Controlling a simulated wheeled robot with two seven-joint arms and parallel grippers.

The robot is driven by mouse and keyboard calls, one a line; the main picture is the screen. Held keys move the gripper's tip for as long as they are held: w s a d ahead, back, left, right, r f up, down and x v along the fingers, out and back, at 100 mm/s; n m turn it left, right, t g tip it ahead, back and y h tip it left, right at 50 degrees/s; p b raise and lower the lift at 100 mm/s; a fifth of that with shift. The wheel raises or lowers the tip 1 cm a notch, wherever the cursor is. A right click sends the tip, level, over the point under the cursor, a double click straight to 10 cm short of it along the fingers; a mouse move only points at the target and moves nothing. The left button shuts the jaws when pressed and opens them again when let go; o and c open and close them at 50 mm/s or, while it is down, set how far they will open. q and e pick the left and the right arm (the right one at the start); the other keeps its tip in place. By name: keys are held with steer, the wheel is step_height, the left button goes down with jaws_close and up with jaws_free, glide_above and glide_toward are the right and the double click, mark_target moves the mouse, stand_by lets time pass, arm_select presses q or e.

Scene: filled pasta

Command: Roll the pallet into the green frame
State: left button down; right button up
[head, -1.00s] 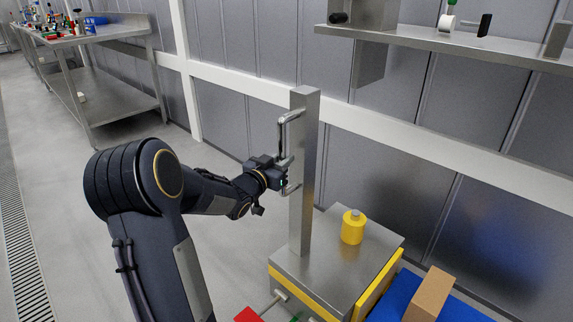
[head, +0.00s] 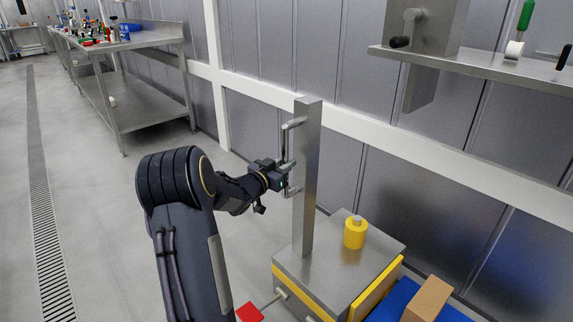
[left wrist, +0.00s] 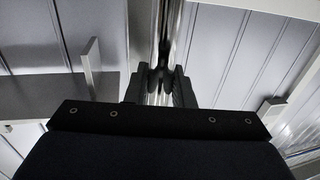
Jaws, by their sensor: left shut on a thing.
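A steel wheeled unit (head: 315,272) with yellow edges and an upright steel post (head: 306,170) stands at the bottom middle of the head view. A curved metal handle (head: 286,140) is fixed to the post. My left gripper (head: 286,172) is shut on this handle; in the left wrist view the fingers (left wrist: 160,88) close around a shiny bar. A blue surface, seemingly the pallet (head: 394,300), lies at the unit's right and carries a brown box (head: 427,298). It is partly cut off by the picture edge. No green frame shows in these frames. My right gripper is out of view.
A yellow knobbed cylinder (head: 355,233) stands on the unit. A red piece (head: 250,313) shows at the bottom edge. The panelled wall (head: 400,190) with a white rail is close behind. A steel table (head: 150,85) stands back left. Grey floor (head: 90,190) is clear at left.

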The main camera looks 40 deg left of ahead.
arm_select(q)
steer(key=c, duration=1.3)
jaws_free()
steer(key=s+p, duration=0.1)
steer(key=s, duration=0.6)
steer(key=shift+s+d, duration=0.4)
steer(key=shift+d, duration=0.05)
